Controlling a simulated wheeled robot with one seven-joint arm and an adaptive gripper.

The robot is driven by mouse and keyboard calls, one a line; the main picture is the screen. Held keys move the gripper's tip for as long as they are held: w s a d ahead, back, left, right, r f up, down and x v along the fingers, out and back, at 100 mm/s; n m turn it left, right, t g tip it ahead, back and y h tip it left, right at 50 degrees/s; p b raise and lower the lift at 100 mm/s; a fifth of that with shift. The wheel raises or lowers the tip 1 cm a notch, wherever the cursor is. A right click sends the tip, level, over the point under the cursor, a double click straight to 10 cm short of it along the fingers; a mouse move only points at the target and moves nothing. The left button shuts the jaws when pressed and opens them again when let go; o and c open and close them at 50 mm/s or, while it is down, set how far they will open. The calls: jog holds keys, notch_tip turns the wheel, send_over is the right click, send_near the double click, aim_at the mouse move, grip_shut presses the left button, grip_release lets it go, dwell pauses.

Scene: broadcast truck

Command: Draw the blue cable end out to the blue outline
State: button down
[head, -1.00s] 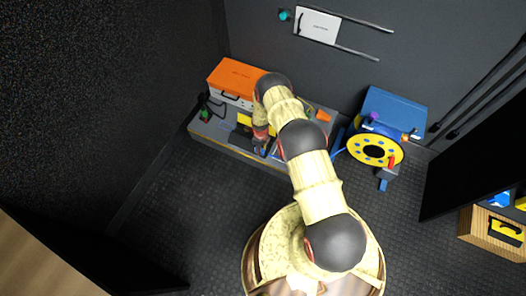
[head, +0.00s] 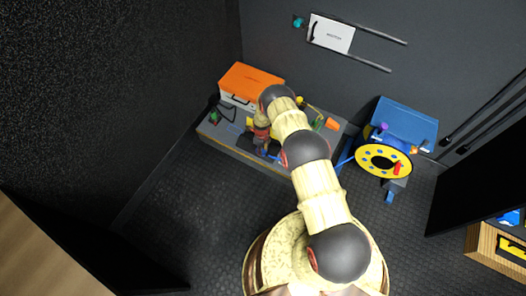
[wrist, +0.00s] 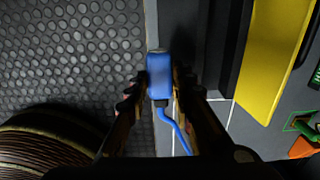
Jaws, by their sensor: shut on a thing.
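The blue cable end (wrist: 159,78) is a small blue block with a metal tip, held between the fingers of my gripper (wrist: 158,92) in the wrist view. Its blue cable (wrist: 178,135) trails toward the bottom of that view. The cable end is above the front edge of the low grey bench, beside the dark studded floor. In the head view my gripper (head: 262,150) is at the front of the bench (head: 222,141), and my arm partly covers this area. I cannot clearly make out the blue outline.
An orange and white case (head: 250,82) stands at the back left of the bench. A yellow panel (wrist: 270,55) lies right of my gripper in the wrist view. A blue stand with a yellow reel (head: 383,160) is to the right. Floor in front is clear.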

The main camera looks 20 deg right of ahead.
jog(key=w+a, duration=0.4)
jog(key=w, duration=0.3)
jog(key=shift+w+a, duration=0.2)
jog(key=shift+w, duration=0.05)
dwell(1.1)
jog(key=shift+w, duration=0.1)
dwell(0.4)
